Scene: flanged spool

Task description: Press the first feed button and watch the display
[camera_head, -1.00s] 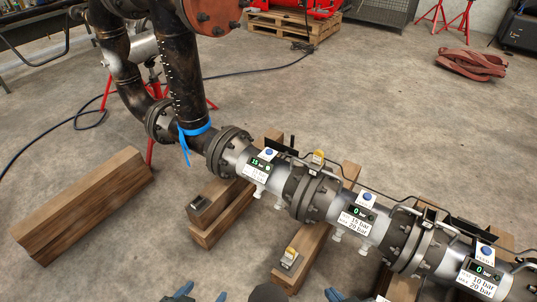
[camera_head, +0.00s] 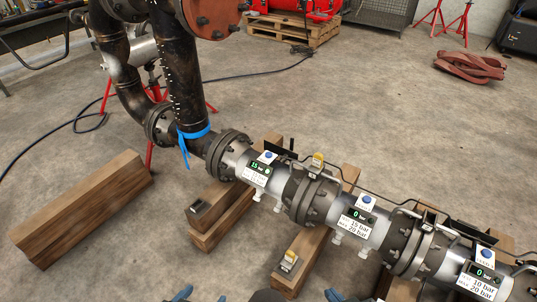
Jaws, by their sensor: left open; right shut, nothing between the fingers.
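A pipe line of flanged sections runs from the centre to the lower right. The first section carries a blue button (camera_head: 268,155) above a small display (camera_head: 259,167) reading 15 in green; its label is too small to read. The second section has a blue button (camera_head: 367,199) and a display (camera_head: 363,213) reading 0. The third has a blue button (camera_head: 486,253) and a display (camera_head: 485,272) reading 0. Only blue fingertips of my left gripper (camera_head: 201,297) show at the bottom edge, open, well below the pipe. My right gripper (camera_head: 340,297) shows barely there, shut and empty, apart from the buttons.
Wooden beams (camera_head: 80,208) lie left and under the pipe (camera_head: 318,240). A dark vertical pipe (camera_head: 180,80) with a blue strap (camera_head: 193,133) stands at upper left. Valves with yellow parts (camera_head: 318,160) and a thin line run behind the sections. A red hose (camera_head: 470,66) lies far right on open floor.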

